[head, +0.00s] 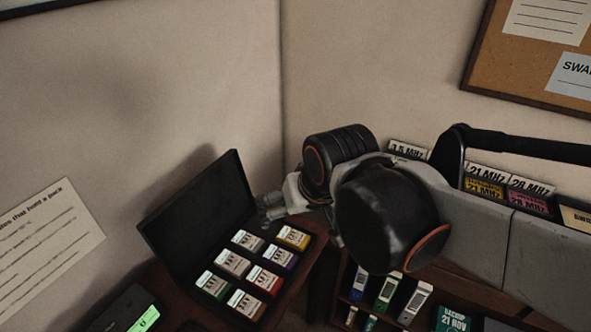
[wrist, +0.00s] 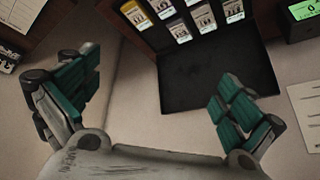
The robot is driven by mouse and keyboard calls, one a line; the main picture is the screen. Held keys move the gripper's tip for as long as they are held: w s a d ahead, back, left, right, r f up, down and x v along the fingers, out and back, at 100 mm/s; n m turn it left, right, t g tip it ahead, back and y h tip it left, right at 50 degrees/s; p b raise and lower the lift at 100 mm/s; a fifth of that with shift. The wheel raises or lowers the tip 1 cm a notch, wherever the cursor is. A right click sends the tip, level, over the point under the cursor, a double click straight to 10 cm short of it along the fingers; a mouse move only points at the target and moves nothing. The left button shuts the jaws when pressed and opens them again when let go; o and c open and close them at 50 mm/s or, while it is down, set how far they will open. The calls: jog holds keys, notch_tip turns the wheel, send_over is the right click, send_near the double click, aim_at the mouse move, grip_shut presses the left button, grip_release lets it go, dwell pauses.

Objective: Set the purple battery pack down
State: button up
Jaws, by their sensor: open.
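The purple battery pack (head: 279,257) has a white label and a purple edge. It sits in the open black case among other packs, between the yellow pack (head: 293,237) and the red pack (head: 264,280). In the wrist view it shows near the top edge (wrist: 166,8), partly cut off. My gripper (head: 271,206) is open and empty, beside the raised lid at the back right of the case. The gripper touches no pack.
The case lid (head: 200,220) stands raised behind the packs. A device with a green screen (head: 135,315) stands at lower left. A shelf holds upright packs (head: 386,292) at lower right, with labelled cards (head: 487,180) behind my arm. Walls close in the corner behind.

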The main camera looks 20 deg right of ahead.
jog(key=s+n, duration=0.1)
jog(key=s+r+t, duration=0.1)
jog(key=s, duration=0.1)
jog(key=shift+n, duration=0.4)
jog(key=shift+c, duration=0.6)
dwell(0.4)
